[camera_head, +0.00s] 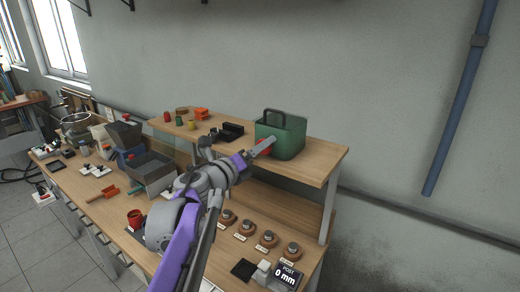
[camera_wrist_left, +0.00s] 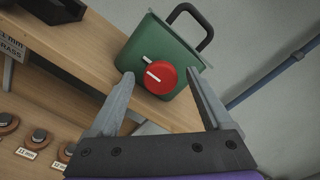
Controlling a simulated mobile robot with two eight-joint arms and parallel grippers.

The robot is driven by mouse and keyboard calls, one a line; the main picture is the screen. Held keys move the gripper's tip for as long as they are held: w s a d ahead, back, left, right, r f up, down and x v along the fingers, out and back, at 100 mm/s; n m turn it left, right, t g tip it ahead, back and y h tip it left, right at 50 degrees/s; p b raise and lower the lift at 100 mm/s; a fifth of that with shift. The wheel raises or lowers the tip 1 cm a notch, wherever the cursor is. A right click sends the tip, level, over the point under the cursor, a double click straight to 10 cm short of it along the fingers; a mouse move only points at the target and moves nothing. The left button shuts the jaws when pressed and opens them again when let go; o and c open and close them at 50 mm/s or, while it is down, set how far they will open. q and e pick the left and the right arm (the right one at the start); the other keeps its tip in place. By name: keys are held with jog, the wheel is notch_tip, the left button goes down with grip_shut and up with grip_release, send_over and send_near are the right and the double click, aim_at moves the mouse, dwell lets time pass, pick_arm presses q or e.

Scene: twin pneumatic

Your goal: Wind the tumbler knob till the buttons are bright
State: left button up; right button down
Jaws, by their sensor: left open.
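The tumbler is a green box (camera_head: 288,134) with a dark handle, standing on the raised wooden shelf. It also shows in the left wrist view (camera_wrist_left: 155,38). Its red round knob (camera_wrist_left: 166,84) faces me and carries a white bar, tilted, with a white mark beside it. My left gripper (camera_head: 264,146) is open in front of the tumbler. In the left wrist view its fingertips (camera_wrist_left: 161,74) appear on either side of the knob, with gaps; I cannot tell whether they reach its depth. No buttons can be made out inside the tumbler. My right gripper is not in view.
Several round wooden pieces with grey tops (camera_head: 268,239) line the lower bench near a "0 mm" display (camera_head: 288,275). A black object (camera_head: 228,132) and small coloured pieces stand left of the tumbler on the shelf. A grey bin (camera_head: 152,172) sits further left.

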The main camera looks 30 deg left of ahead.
pick_arm(q)
jog(key=s+b, duration=0.1)
jog(key=s, duration=0.9)
jog(key=shift+s+a, duration=0.15)
jog(key=shift+a, duration=0.25)
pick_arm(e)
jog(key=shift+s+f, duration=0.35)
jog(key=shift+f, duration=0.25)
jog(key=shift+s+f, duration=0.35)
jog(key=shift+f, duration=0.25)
